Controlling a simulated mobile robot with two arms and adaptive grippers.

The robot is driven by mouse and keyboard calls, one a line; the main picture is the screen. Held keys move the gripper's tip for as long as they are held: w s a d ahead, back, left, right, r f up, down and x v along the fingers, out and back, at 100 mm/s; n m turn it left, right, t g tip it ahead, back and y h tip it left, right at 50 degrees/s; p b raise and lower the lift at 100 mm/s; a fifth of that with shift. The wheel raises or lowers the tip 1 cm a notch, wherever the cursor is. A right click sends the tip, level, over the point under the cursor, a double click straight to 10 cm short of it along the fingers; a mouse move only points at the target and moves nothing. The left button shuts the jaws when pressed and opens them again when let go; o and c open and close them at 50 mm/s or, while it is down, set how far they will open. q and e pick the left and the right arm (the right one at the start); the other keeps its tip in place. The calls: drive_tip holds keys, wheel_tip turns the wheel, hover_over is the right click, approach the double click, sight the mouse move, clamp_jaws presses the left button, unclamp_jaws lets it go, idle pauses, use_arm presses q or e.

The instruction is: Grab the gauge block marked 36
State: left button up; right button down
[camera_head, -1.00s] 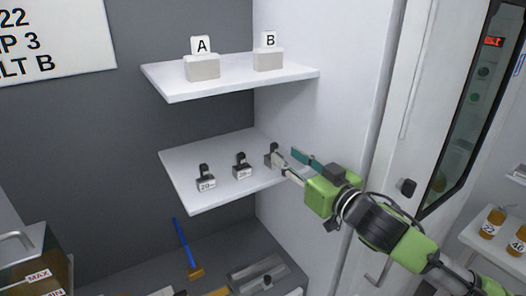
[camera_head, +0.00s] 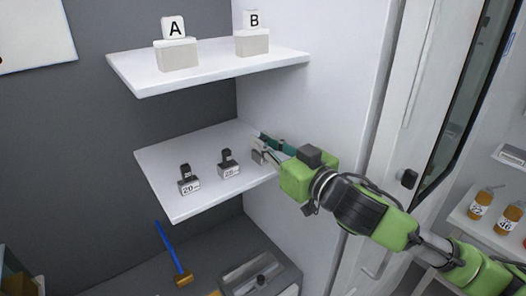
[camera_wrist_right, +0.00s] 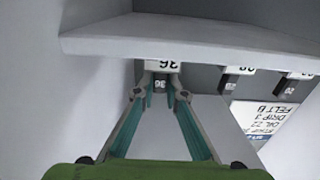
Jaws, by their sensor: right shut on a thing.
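The gauge block marked 36 (camera_wrist_right: 162,66) shows upside down in the right wrist view, between my fingertips. In the head view the same dark-handled block (camera_head: 257,157) sits at the right end of the lower shelf (camera_head: 170,207), mostly hidden by the fingers. My right gripper (camera_head: 264,147) is shut on its handle; its fingertips also show in the right wrist view (camera_wrist_right: 161,97). Two other gauge blocks stand to the left on the shelf, one marked 20 (camera_head: 188,184) and one seemingly marked 28 (camera_head: 229,168). My left gripper is not in view.
An upper shelf (camera_head: 140,88) above holds white blocks labelled A (camera_head: 177,54) and B (camera_head: 252,43). A white side wall (camera_head: 330,90) stands right beside the gripper. A blue-handled tool (camera_head: 170,248) is below. Bottles (camera_head: 480,205) stand at far right.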

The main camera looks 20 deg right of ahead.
drive_tip(key=shift+w+a, duration=0.1)
drive_tip(key=shift+w, duration=0.15)
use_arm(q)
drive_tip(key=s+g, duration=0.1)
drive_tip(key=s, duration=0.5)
use_arm(e)
drive_tip(key=shift+w+a+f, duration=0.1)
drive_tip(key=shift+w+f, duration=0.1)
wheel_tip(320, 180, up, 3)
drive_tip(key=shift+f+b, duration=0.2)
drive_tip(key=shift+b, duration=0.35)
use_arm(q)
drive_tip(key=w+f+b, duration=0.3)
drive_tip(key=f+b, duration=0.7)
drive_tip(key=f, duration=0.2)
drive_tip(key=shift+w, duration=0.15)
use_arm(e)
drive_tip(key=s+r, duration=1)
drive_tip(key=s, duration=0.4)
drive_tip(key=shift+d+r, duration=0.25)
drive_tip(key=shift+d, duration=0.2)
